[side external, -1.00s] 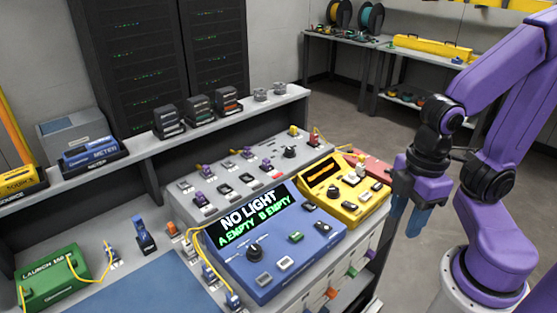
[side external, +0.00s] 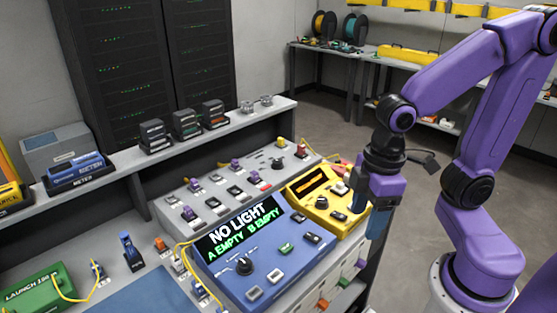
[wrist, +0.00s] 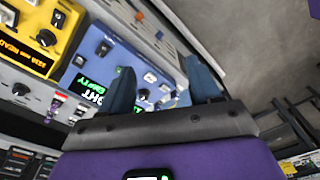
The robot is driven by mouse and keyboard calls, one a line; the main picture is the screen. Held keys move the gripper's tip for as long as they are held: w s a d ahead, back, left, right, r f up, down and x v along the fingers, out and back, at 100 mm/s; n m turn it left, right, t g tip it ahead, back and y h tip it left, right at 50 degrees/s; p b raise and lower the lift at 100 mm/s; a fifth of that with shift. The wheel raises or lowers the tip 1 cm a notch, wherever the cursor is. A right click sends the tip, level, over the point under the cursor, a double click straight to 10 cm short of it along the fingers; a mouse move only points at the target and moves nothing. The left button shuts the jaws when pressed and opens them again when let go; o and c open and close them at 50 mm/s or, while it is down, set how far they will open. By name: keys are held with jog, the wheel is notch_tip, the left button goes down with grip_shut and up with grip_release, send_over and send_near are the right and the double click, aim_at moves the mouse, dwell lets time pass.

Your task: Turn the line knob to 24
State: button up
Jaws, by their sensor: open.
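Three black knobs show, and I cannot read which one is the line knob. One knob (side external: 277,163) stands on the grey panel, and it also shows in the wrist view (wrist: 20,89). One knob (side external: 322,202) is on the yellow unit (side external: 337,222), also in the wrist view (wrist: 46,37). One knob (side external: 244,266) is on the blue unit (side external: 283,271), whose screen (side external: 240,229) reads "NO LIGHT, A EMPTY, B EMPTY". My gripper (side external: 380,210) is open and empty, pointing down just right of the yellow unit. Its fingers (wrist: 162,88) are apart in the wrist view.
The grey panel (side external: 180,215) carries several small switches and plugs. A green launch box (side external: 36,289) and yellow cables lie at the left. A raised shelf (side external: 120,165) with dark modules runs behind. Open floor (side external: 430,200) lies to the right.

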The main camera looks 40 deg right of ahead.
jog(key=w+a+r+m+t, duration=0.1)
jog(key=w+m, duration=0.3)
jog(key=w, duration=0.9)
jog(key=m+t+h, duration=0.2)
jog(key=m+t, duration=0.1)
jog(key=m, duration=0.6)
send_over(278, 161)
jog(key=s+a, duration=0.2)
jog(key=s, duration=0.5)
jog(key=shift+m, duration=0.3)
jog(key=x, duration=1.7)
jog(key=shift+f, duration=0.2)
jog(key=shift+a, duration=0.1)
jog(key=c, duration=1)
